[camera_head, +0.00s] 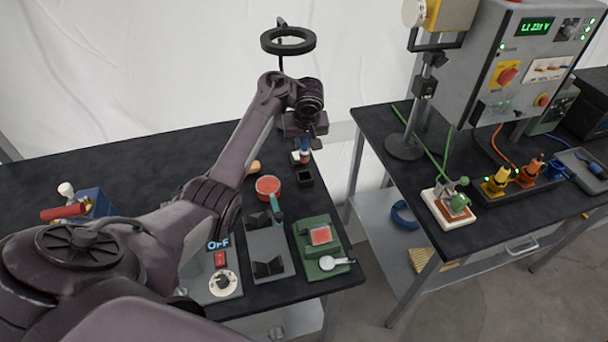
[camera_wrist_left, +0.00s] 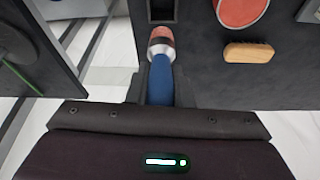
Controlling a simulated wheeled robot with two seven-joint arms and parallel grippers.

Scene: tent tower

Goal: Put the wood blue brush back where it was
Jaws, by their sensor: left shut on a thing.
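My left gripper (camera_head: 304,138) is shut on the blue brush (camera_head: 303,147), holding it above the far right part of the left table. In the left wrist view the brush (camera_wrist_left: 160,82) shows a blue handle between the fingers, a silver band and a pinkish-tan end pointing away from the gripper. A small black square open holder (camera_head: 305,179) stands just nearer and right of the brush in the head view. The holder (camera_wrist_left: 162,12) also shows beyond the brush's tip in the wrist view; the brush is outside it. My right gripper is not in view.
A red round dish (camera_head: 267,185) and a tan wooden piece (camera_wrist_left: 248,52) lie near the holder. A black ring on a stand (camera_head: 288,41) rises behind. A grey cradle (camera_head: 268,245) and green fixture (camera_head: 319,246) stand in front. A gap separates the right table (camera_head: 400,180).

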